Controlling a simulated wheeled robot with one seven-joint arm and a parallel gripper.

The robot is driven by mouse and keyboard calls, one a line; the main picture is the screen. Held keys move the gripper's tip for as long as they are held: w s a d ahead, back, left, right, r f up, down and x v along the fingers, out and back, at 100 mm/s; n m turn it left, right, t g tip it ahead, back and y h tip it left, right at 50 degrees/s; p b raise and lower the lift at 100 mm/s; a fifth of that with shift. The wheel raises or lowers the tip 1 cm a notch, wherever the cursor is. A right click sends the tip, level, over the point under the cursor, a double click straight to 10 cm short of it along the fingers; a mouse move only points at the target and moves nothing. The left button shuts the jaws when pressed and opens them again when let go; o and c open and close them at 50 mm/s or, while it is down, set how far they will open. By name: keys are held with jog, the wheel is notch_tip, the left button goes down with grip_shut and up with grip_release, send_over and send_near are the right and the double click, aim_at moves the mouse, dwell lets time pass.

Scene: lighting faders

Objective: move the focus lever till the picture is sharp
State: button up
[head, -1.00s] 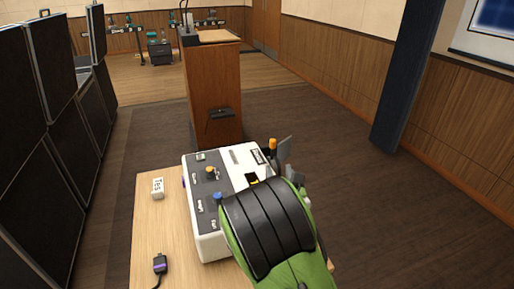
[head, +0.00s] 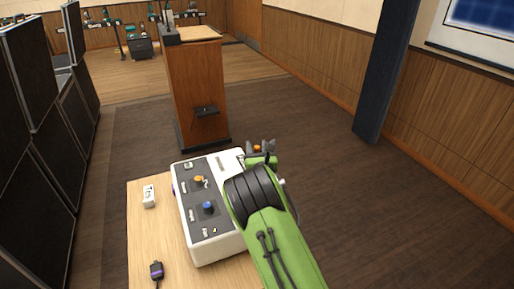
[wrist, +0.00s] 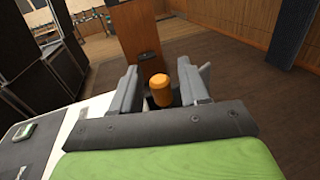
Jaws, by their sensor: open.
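The white control box (head: 217,247) sits on the wooden table, with a grey panel on its top. An orange-capped lever (wrist: 160,88) stands upright at the box's far right side; it also shows in the head view (head: 257,149). No readable label tells whether it is the focus lever. My gripper (wrist: 158,75) is open, with one finger on each side of the orange cap. I see no clear contact with it. The lever's base is hidden by my gripper. The projected picture (head: 490,18) is a blue grid, cut off at the upper right; its sharpness cannot be judged.
The panel carries a yellow knob (head: 199,180) and a blue knob (head: 208,207). A small white labelled block (head: 149,196) and a dark plug (head: 156,270) lie on the table (head: 143,235). A wooden lectern (head: 196,95) stands beyond the box.

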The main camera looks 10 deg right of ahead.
grip_shut()
jog(key=shift+r+p, duration=0.1)
jog(key=shift+p, duration=0.2)
jog(key=shift+w+r+p, duration=0.1)
jog(key=shift+r+p, duration=0.05)
jog(key=shift+p, duration=0.55)
jog(key=p, duration=0.1)
jog(key=g+p, duration=0.1)
jog(key=p, duration=0.1)
jog(key=shift+w+a+r, duration=0.1)
jog(key=shift+w, duration=0.2)
jog(key=shift+w+p, duration=0.35)
jog(key=shift+p, duration=0.9)
jog(key=shift+w+a+f+n+g+p, duration=0.1)
jog(key=shift+w+f+n+g+p, duration=0.05)
jog(key=shift+f+n+g+p, duration=0.2)
grip_release()
